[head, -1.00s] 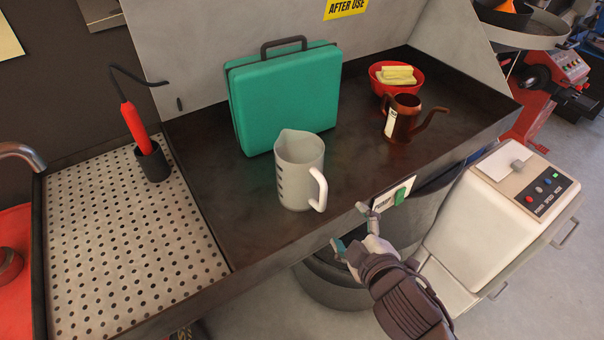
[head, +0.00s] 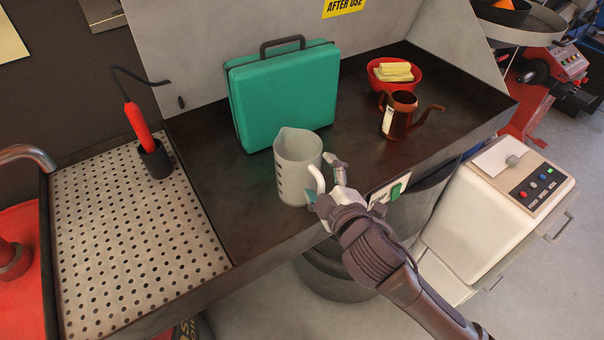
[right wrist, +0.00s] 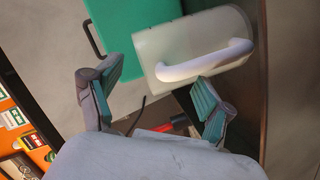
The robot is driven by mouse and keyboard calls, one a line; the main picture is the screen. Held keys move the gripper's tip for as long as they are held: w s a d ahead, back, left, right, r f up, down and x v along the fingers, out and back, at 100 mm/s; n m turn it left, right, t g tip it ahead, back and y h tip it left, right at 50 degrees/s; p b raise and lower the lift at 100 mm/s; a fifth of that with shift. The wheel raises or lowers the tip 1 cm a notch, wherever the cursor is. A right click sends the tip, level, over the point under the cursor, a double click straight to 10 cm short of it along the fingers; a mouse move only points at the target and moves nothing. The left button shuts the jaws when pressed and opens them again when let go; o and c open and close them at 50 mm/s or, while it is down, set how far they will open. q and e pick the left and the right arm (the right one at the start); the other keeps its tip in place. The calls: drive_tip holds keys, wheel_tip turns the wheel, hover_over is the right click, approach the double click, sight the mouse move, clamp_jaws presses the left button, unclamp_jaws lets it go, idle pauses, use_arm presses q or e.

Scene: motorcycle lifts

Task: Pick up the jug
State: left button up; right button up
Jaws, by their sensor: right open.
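The jug (head: 296,165) is pale and translucent, with dark marks on its side and a white handle on its right. It stands upright on the dark tray bench, in front of the green case. My right gripper (head: 322,180) is open at the jug's handle side, with its fingers close around the handle in the head view. In the right wrist view the jug (right wrist: 190,45) lies ahead, with its handle (right wrist: 205,62) near the right finger. The open gripper (right wrist: 155,95) has nothing held between its fingers. Contact with the handle cannot be told. My left gripper is not in view.
The green case (head: 285,98) stands behind the jug. A copper oil can (head: 400,117) and a red bowl (head: 394,75) with yellow blocks stand to the right. A red-handled tool in a black cup (head: 154,160) stands on the perforated plate (head: 130,250) at left. The bench has a raised front edge.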

sight(311, 166)
drive_tip(key=x, duration=0.3)
drive_tip(key=shift+w+a+f+p, duration=0.1)
drive_tip(key=shift+w+a+p, duration=0.2)
drive_tip(key=shift+s+d+f, duration=0.1)
drive_tip(key=shift+s, duration=0.05)
clamp_jaws()
